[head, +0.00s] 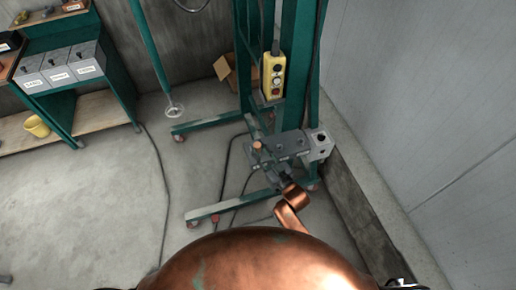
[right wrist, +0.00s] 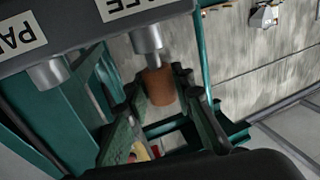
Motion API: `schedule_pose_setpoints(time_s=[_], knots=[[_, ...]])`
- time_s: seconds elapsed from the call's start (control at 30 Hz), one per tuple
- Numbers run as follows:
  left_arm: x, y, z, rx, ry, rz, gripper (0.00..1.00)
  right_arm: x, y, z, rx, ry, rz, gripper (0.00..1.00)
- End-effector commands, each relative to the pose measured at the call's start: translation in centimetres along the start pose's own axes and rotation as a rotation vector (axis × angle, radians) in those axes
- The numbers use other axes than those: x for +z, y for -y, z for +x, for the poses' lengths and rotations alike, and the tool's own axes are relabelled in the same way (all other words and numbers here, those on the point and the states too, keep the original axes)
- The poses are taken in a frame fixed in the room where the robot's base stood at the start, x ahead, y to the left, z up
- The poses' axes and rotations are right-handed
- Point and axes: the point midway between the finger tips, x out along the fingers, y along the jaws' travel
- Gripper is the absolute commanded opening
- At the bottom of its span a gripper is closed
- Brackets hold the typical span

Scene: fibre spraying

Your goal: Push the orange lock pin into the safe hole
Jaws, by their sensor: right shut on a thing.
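The orange lock pin (right wrist: 159,86) shows large in the right wrist view, its orange knob between the fingers of my right gripper (right wrist: 155,95), which is shut on it. A short metal shaft runs from the knob to the grey bushing (right wrist: 147,38) beneath the label ending in "AFE"; how deep the shaft sits in it cannot be told. A second grey bushing (right wrist: 48,73) lies under the label starting "PA". In the head view the orange knob (head: 258,145) shows at my right gripper, by the grey lock block (head: 290,145). My left gripper is out of view.
The green frame (head: 297,70) rises behind the block, with a yellow control box (head: 272,77) on it. Its wheeled legs (head: 228,208) and cables cross the floor. A wall stands close on the right; open floor lies on the left, before a green bench (head: 75,50).

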Motion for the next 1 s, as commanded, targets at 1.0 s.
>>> schedule_pose_setpoints(time_s=[1.0], knots=[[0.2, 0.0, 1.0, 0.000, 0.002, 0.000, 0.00, 1.9, 0.0, 0.0, 0.000, 0.000, 0.000, 0.35]])
